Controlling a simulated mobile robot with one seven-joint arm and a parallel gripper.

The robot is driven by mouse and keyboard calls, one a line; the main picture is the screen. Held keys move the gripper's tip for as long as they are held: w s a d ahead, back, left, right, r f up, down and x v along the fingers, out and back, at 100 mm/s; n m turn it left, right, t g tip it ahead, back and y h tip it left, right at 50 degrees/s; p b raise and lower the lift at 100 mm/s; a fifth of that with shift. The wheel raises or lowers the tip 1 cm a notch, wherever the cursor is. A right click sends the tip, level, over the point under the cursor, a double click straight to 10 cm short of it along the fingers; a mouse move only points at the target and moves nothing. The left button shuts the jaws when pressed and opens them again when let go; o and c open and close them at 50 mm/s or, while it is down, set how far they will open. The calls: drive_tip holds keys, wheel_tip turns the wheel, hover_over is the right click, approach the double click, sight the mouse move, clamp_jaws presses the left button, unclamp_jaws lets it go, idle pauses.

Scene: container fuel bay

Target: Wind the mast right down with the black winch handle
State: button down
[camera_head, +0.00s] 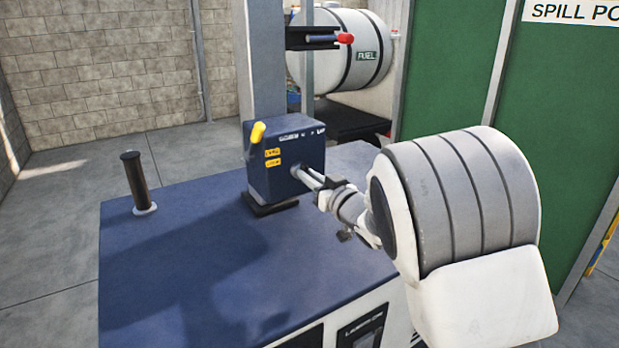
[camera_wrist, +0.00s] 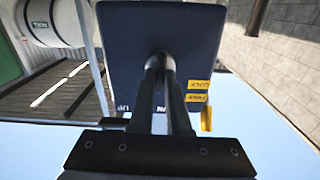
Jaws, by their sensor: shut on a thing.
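The blue winch box (camera_head: 286,160) is fixed at the foot of the mast (camera_head: 262,60), with a yellow lever (camera_head: 257,133) and yellow labels on it. My gripper (camera_head: 308,178) points at the box's right-hand face. In the wrist view, my gripper (camera_wrist: 162,75) is shut, its two fingers on either side of a dark rounded piece (camera_wrist: 160,60) against the box face. This piece looks like the grip of the black winch handle; the fingers hide most of it. The box also shows in the wrist view (camera_wrist: 130,45), with part of an "UP" mark.
A red-tipped bracket (camera_head: 345,38) sits on the mast. A fuel tank (camera_head: 340,50) is behind, green panels (camera_head: 455,70) to the right. The blue top's left side is mostly clear.

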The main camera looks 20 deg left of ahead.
drive_tip(key=shift+f+n+b, duration=0.1)
drive_tip(key=shift+n+b, duration=0.2)
drive_tip(key=shift+b, duration=0.2)
drive_tip(key=shift+s+f+n+b, duration=0.1)
drive_tip(key=shift+n+b, duration=8.9)
drive_tip(key=c, duration=0.9)
unclamp_jaws()
drive_tip(key=shift+a, duration=0.1)
